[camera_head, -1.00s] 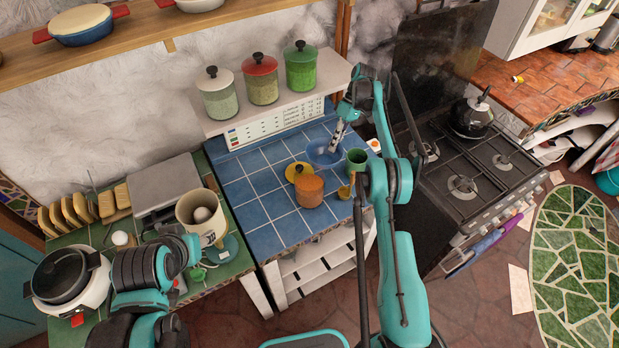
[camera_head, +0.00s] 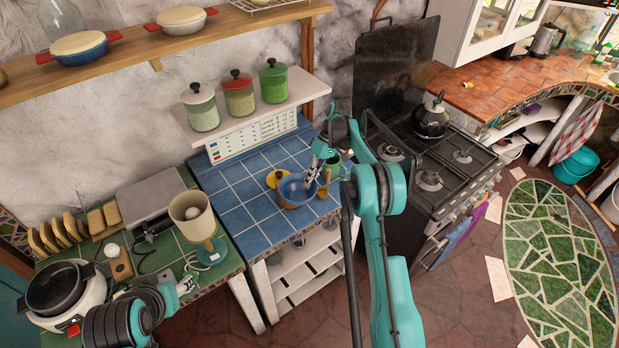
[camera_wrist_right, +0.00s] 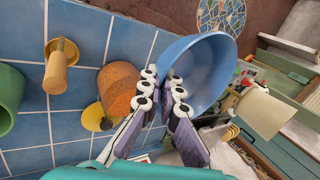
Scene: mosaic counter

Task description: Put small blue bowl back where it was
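The small blue bowl (camera_head: 291,190) is in my right gripper (camera_head: 311,181), over the blue tiled counter (camera_head: 240,222). In the right wrist view the bowl (camera_wrist_right: 205,75) is tilted, and the fingers of the right gripper (camera_wrist_right: 163,78) close on its rim. In the head view the bowl covers much of an orange pot, which shows in the wrist view (camera_wrist_right: 119,88). The bowl appears raised off the tiles. My left gripper (camera_head: 188,284) is low by the green counter; its fingers are too small to read.
A yellow lid (camera_head: 275,178), a wooden-handled tool (camera_head: 325,184) and a green cup (camera_head: 333,167) stand close to the bowl. A shelf with lidded jars (camera_head: 239,95) is behind. The stove (camera_head: 430,165) is to the right, a lamp (camera_head: 194,218) to the left. The front left tiles are clear.

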